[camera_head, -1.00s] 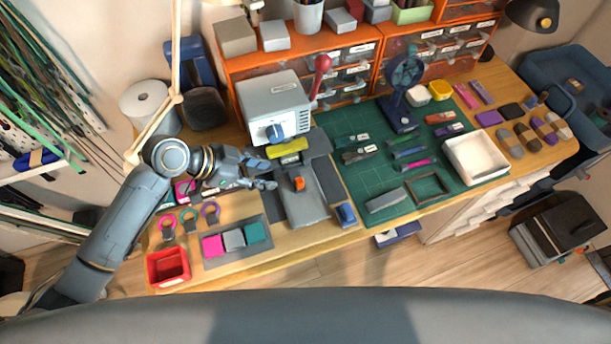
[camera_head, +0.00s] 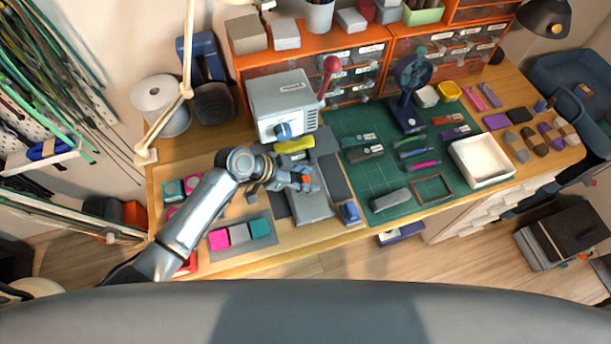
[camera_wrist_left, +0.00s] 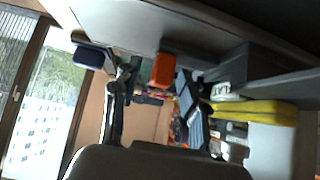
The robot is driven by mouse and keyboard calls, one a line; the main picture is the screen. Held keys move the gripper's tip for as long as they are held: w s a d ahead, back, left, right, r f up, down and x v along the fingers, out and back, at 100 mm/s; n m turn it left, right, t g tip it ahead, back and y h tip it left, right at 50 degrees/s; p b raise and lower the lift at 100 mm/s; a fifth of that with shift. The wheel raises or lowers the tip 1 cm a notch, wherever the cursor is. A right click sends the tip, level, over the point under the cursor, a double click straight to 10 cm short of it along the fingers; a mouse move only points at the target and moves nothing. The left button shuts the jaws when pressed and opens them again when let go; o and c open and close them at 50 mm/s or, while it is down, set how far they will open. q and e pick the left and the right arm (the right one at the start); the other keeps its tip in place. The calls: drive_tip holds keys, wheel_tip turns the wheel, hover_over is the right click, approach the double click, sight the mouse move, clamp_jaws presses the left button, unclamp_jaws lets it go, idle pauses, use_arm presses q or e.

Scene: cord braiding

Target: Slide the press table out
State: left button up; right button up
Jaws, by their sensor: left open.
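The press (camera_head: 282,95) is a pale grey box with a red lever (camera_head: 329,72) and a yellow bar (camera_head: 295,145) at its front. The yellow bar also shows in the wrist view (camera_wrist_left: 255,110). The grey press table (camera_head: 312,208) extends forward from below it and carries a small orange handle (camera_wrist_left: 162,70). My left gripper (camera_head: 306,182) is open over the table, right at the handle. In the wrist view the handle appears between the two spread fingers (camera_wrist_left: 155,97), and I cannot tell whether they touch it. The gripper partly hides the handle in the head view. My right gripper is not in view.
A small blue block (camera_head: 349,213) lies just right of the table. A grey tray with coloured squares (camera_head: 239,234) lies to its left. The green mat (camera_head: 375,186) with tools and a white tray (camera_head: 482,160) fills the right. Orange drawers stand behind.

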use_arm(q)
drive_tip(key=c, duration=0.9)
clamp_jaws()
drive_tip(key=shift+s+d, duration=0.1)
drive_tip(key=shift+s, duration=0.35)
drive_tip(key=s+d+p, duration=0.1)
drive_tip(key=s, duration=0.2)
drive_tip(key=s+d+p, duration=0.1)
drive_tip(key=s+p, duration=0.1)
drive_tip(key=s, duration=0.2)
drive_tip(key=s+d+p, duration=0.1)
drive_tip(key=s, duration=0.3)
drive_tip(key=shift+s+d+p, duration=0.1)
drive_tip(key=shift+d+p, duration=0.2)
drive_tip(key=shift+s+d, duration=0.1)
drive_tip(key=shift+s, duration=0.15)
drive_tip(key=shift+f, duration=0.1)
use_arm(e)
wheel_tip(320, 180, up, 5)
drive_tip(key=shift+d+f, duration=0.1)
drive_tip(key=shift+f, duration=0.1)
